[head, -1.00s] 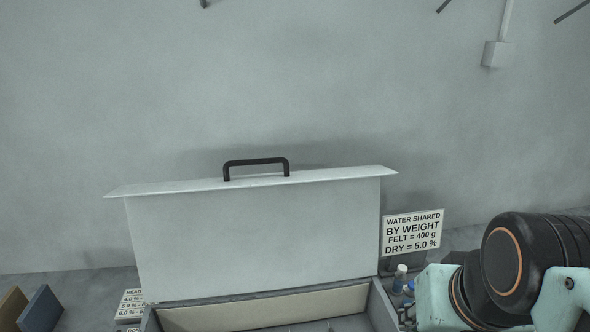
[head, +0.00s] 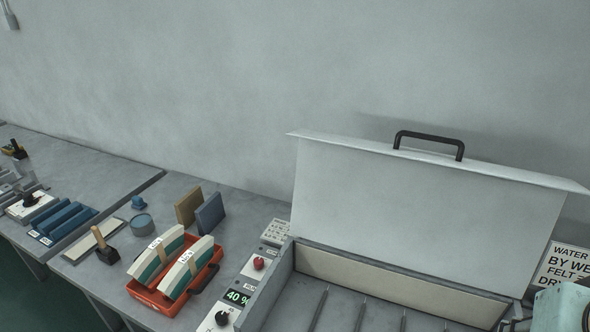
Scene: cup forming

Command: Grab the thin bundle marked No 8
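Two white and teal bundles lie side by side in an orange-red tray (head: 143,292) on the bench, left of the open box. The left bundle (head: 154,257) and the right bundle (head: 192,267) each carry a small white tag on top. The tags are too small to read, so I cannot tell which is No 8. My gripper is out of view; only a pale green part of my arm shows at the lower right corner.
An open box (head: 411,306) with a raised white lid (head: 420,210) fills the right side. A control panel (head: 238,296) reading 40 % stands between box and tray.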

